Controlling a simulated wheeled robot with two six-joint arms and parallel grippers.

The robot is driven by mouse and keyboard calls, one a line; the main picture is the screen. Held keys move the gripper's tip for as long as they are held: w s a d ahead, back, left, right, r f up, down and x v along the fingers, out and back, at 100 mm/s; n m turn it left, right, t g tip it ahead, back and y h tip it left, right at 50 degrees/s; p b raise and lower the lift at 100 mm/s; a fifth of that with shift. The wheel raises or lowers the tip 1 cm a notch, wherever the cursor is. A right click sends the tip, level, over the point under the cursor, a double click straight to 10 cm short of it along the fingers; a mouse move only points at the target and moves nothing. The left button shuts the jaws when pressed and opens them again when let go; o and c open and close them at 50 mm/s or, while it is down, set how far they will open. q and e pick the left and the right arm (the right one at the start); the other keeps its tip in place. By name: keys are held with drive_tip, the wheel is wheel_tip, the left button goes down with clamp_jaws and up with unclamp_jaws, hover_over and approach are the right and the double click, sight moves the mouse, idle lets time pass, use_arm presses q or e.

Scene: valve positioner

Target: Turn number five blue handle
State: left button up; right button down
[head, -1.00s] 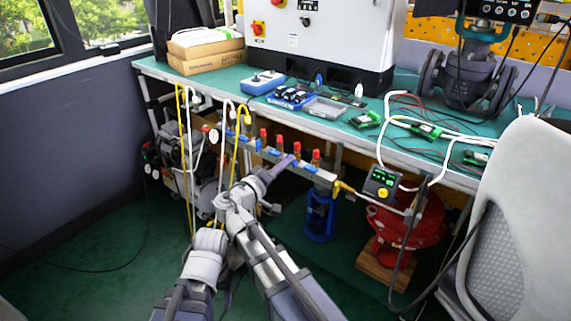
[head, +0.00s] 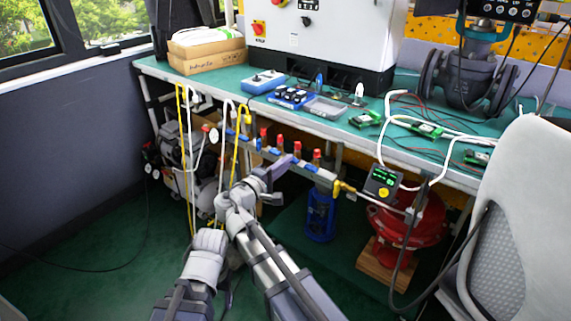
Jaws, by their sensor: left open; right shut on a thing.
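A metal manifold bar (head: 327,177) runs under the front of the bench, with several red-capped valves (head: 316,156) and blue handles (head: 310,168) along it. My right gripper (head: 284,163) reaches up to the bar and is shut on a blue handle around its middle right. The fingers hide most of that handle, and I cannot read a number on it. My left gripper (head: 272,202) is open and empty, lower down and a little to the left, apart from the bar. My arms overlap here, so its fingers are hard to make out.
A green bench (head: 225,77) stands above the bar. Yellow and white hoses (head: 181,140) hang at left. A small gauge box (head: 381,183), red actuator (head: 400,228) and blue cylinder (head: 320,220) are right of my arms. A grey chair (head: 515,210) blocks the right side.

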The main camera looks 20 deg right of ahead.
idle(0.3)
drive_tip(key=c, duration=0.9)
unclamp_jaws()
